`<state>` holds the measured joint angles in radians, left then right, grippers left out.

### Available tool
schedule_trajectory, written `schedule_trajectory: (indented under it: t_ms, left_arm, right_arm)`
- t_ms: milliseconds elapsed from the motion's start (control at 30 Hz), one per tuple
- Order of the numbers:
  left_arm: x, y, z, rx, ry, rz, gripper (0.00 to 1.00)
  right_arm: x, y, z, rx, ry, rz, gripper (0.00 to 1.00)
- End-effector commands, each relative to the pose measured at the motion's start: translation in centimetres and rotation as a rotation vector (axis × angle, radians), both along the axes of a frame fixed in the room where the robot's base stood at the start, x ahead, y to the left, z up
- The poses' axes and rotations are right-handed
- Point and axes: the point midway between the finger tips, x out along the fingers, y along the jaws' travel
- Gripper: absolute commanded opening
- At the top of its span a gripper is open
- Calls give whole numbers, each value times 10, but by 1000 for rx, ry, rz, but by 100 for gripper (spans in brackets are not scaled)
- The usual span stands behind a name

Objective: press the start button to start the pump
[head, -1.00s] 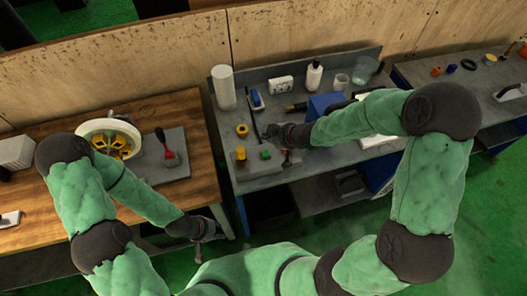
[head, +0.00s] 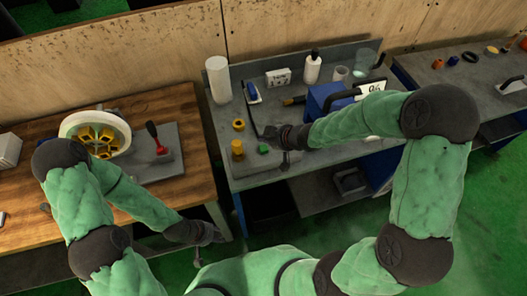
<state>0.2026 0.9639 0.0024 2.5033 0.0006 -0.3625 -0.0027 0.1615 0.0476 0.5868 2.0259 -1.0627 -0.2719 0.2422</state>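A small green block-like part (head: 263,149), which may be the start button, sits on the grey bench beside a yellow cylinder (head: 237,148). I cannot make out a pump for certain. My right gripper (head: 272,134) is just behind and to the right of the green part, pointing left, low over the bench. It looks apart from the green part, but contact is hard to judge. Its fingers are dark and small, so their opening is unclear. My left gripper (head: 207,236) hangs in front of the gap between the benches, away from the green part; its fingers are unclear too.
A yellow ring (head: 239,124), white cylinder (head: 218,80), white bottle (head: 312,67) and blue box (head: 323,99) stand on the grey bench. The wooden bench (head: 165,105) holds a white round part with yellow inserts (head: 96,134) and a red-based tool (head: 157,140).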

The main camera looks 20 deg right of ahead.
Motion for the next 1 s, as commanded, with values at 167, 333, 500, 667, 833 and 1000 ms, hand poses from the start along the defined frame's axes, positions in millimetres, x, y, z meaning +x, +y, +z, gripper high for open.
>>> schedule_trajectory:
  t_ms: [167,333,500,667,833,1000]
  left_arm:
    - [0,0,-22,0,0,0,40]
    - [0,0,-28,0,0,0,40]
    - [0,0,-27,0,0,0,40]
    - [0,0,-27,0,0,0,40]
    - [0,0,-27,0,0,0,40]
    - [0,0,-27,0,0,0,40]
  right_arm:
    - [0,0,-24,1,1,-1,0]
    - [0,0,-32,1,0,-1,0]
    - [0,0,-31,1,-1,0,0]
    - [0,0,-31,0,0,0,0]
    - [0,0,-31,1,0,-1,0]
    - [0,0,-31,1,0,-1,0]
